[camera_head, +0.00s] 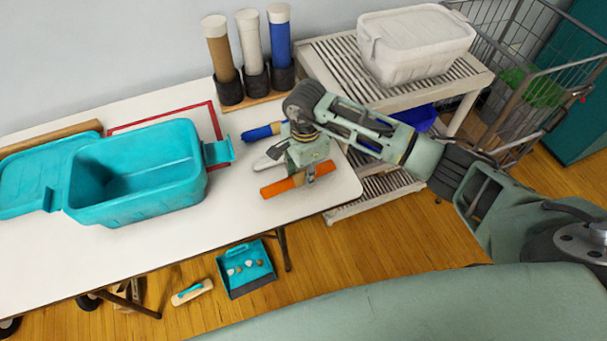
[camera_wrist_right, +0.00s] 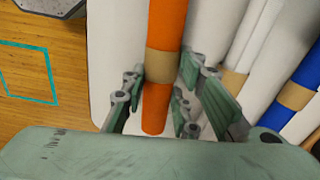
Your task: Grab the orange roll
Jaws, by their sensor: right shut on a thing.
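The orange roll (camera_head: 283,187) lies at the right end of the white table, near its front edge. It has a tan band and also shows in the right wrist view (camera_wrist_right: 168,25). My right gripper (camera_head: 309,173) reaches down over it from the right. In the right wrist view its fingers (camera_wrist_right: 163,80) stand on both sides of the roll at the tan band, shut on it. The roll appears at table level; I cannot tell whether it touches the table. My left gripper is not in view.
A blue roll (camera_head: 258,133) and a whitish roll (camera_head: 268,160) lie just behind. An open teal bin (camera_head: 91,209) stands left on the table (camera_head: 245,213). Upright rolls stand in black holders (camera_head: 230,92) at the back. A slatted shelf (camera_head: 322,56) with a white lidded box (camera_head: 415,40) is right.

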